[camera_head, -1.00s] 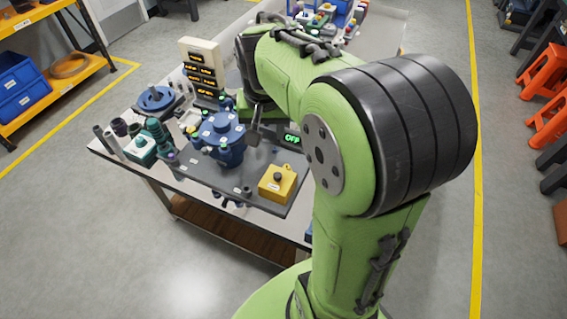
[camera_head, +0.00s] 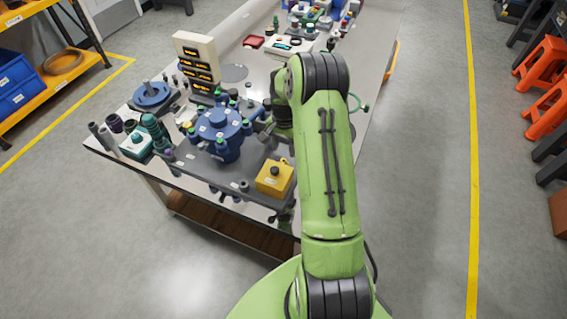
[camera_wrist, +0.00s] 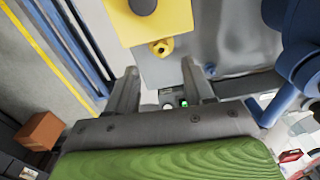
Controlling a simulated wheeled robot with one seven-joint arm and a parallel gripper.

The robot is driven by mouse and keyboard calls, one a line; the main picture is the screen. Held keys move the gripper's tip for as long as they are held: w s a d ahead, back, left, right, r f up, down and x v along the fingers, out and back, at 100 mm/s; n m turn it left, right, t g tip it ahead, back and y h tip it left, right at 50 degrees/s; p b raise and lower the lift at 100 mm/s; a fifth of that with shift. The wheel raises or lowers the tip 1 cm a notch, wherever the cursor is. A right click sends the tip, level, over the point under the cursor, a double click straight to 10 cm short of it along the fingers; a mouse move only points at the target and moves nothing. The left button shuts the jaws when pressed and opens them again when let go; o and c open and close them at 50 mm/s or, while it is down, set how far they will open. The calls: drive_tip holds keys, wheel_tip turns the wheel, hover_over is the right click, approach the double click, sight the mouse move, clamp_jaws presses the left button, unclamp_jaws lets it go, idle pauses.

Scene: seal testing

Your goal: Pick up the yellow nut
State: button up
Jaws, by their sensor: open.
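The yellow nut (camera_wrist: 162,47) lies on the grey plate in the wrist view, beside the edge of the yellow box (camera_wrist: 165,18). My gripper (camera_wrist: 160,74) is open and empty. Its two fingers point toward the nut, which shows between and beyond their tips, apart from both. In the head view, my gripper (camera_head: 268,133) is partly hidden by my arm, between the blue vessel and the yellow box (camera_head: 274,178). A small bit of yellow shows behind that box, too small to make out clearly.
The blue flanged vessel (camera_head: 222,135) stands close left of my gripper, with its blue parts at right in the wrist view (camera_wrist: 305,45). A display tower (camera_head: 196,65) and a blue disc fixture (camera_head: 152,95) stand farther left.

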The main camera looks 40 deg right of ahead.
sight(283, 163)
wheel_tip(283, 163, down, 6)
drive_tip(key=shift+w+f+b, duration=0.1)
drive_tip(key=shift+b, duration=0.2)
drive_tip(key=shift+a, duration=0.1)
clamp_jaws()
